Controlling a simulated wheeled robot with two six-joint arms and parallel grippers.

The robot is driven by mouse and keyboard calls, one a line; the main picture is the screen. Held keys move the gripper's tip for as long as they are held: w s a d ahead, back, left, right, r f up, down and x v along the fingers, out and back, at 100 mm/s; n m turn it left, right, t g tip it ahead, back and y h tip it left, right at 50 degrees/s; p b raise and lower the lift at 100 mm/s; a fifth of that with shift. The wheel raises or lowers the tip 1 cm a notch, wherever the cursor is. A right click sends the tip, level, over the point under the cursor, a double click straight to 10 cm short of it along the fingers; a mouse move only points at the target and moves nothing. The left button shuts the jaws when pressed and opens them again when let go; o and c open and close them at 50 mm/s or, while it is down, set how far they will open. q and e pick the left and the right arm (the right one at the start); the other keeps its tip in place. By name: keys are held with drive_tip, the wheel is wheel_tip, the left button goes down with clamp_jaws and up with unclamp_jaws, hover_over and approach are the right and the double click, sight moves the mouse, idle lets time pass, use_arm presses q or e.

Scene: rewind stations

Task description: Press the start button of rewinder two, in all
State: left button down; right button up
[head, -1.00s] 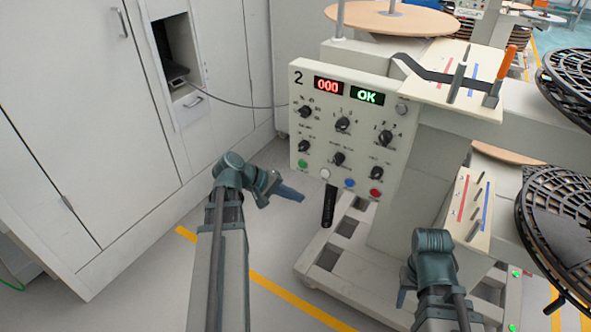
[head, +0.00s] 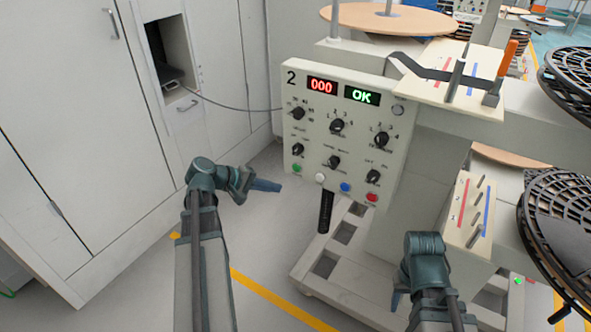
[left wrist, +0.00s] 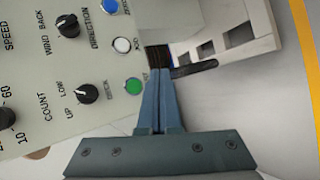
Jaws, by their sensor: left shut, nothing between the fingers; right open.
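Rewinder two's panel (head: 340,140) carries the number 2, a red display (head: 322,86) reading 000 and a green display (head: 362,96) reading OK. Along its lower edge are a green button (head: 297,168), a white button (head: 320,178), a blue button (head: 345,187) and a red button (head: 372,197). My left gripper (head: 280,187) is shut and empty, just below and left of the green button in the head view. In the left wrist view its fingertips (left wrist: 158,73) appear beside the green button (left wrist: 133,86); contact cannot be told. My right gripper (head: 396,300) is low, partly hidden by its arm.
A black handle (head: 325,212) hangs below the panel. A side plate with pins (head: 466,212) and black reels (head: 560,225) stand at the right. Grey cabinets (head: 70,130) line the left. Open floor lies between the cabinets and the machine.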

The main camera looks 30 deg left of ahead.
sight(296, 169)
use_arm(q)
drive_tip(key=w, duration=0.7)
drive_tip(key=shift+d, duration=0.25)
drive_tip(key=shift+w, duration=0.15)
idle(1.7)
drive_tip(key=shift+w, duration=0.25)
